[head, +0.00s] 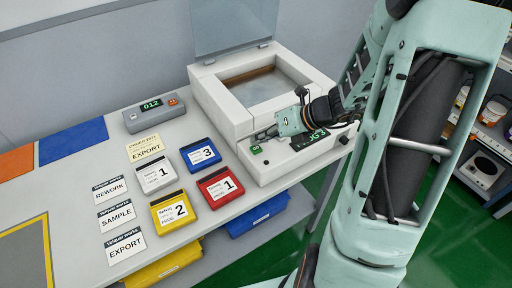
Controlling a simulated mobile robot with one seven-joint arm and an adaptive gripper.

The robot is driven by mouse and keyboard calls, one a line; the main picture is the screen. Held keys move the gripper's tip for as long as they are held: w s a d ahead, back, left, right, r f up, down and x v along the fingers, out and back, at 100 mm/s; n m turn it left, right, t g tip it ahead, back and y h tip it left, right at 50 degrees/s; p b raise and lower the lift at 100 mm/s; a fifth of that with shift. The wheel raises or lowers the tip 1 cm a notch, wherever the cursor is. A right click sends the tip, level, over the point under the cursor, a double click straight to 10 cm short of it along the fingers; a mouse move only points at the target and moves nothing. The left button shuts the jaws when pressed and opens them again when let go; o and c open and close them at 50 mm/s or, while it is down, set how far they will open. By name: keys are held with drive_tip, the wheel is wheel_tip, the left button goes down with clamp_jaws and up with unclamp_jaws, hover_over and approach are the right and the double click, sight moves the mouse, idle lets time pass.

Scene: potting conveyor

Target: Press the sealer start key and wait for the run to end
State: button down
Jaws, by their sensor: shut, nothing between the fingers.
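The sealer (215,104) is a white machine at the back right of the table, with its clear lid (234,28) raised over a recessed opening. A small green key (256,150) is on the left of its front panel. A dark display (322,137) with green characters is to the right, partly hidden by my arm. My gripper (262,134) is shut and empty. It reaches in from the right over the front panel, its tips just above and behind the green key in the picture. I cannot tell whether they touch the machine.
Cards and colored blocks, including a red block (220,187) and a yellow block (173,212), lie left of the sealer. A grey counter box (151,116) reading 012 stands behind them. Blue and yellow bins sit under the table edge. A shelf (484,148) stands at far right.

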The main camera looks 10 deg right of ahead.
sight(259, 148)
drive_tip(key=shift+f, duration=0.4)
drive_tip(key=shift+f+b, duration=0.45)
drive_tip(key=shift+b, duration=0.05)
idle(0.5)
idle(0.3)
drive_tip(key=shift+r+p, duration=0.85)
drive_tip(key=shift+p, duration=0.05)
wheel_tip(259, 148, up, 5)
drive_tip(key=p, duration=0.5)
drive_tip(key=shift+r, duration=0.1)
